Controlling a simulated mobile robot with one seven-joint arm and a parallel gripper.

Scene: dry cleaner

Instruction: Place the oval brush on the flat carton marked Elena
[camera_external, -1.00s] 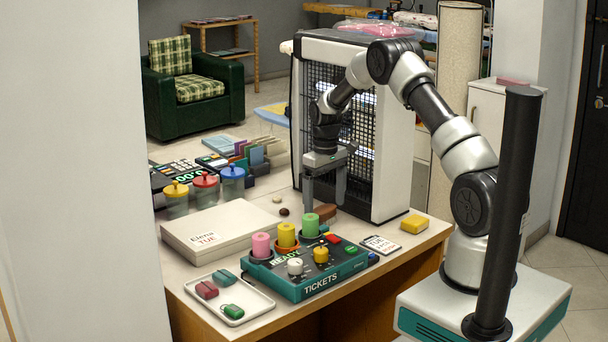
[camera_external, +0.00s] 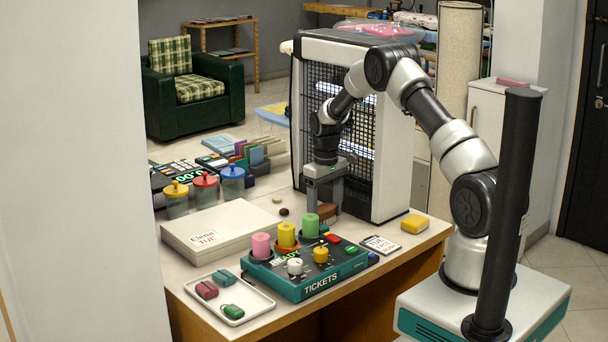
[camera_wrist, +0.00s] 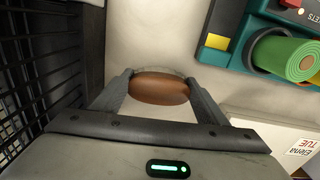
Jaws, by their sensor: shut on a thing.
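The oval brush (camera_wrist: 158,88) has a brown wooden back and sits between both fingers of my gripper (camera_wrist: 158,94) in the wrist view. In the external view my gripper (camera_external: 324,196) is low over the counter, shut on the brush (camera_external: 327,211), which is partly hidden by a finger and the green roll. I cannot tell whether the brush touches the counter. The flat white carton (camera_external: 222,231), marked Elena TUE, lies to the left; nothing rests on its top. Its labelled corner also shows in the wrist view (camera_wrist: 294,150).
The tickets box (camera_external: 306,275) with pink, yellow and green rolls stands between my gripper and the counter's front edge. A tray (camera_external: 254,302), colored-lid jars (camera_external: 205,187), a yellow block (camera_external: 415,224) and a card (camera_external: 381,245) lie around.

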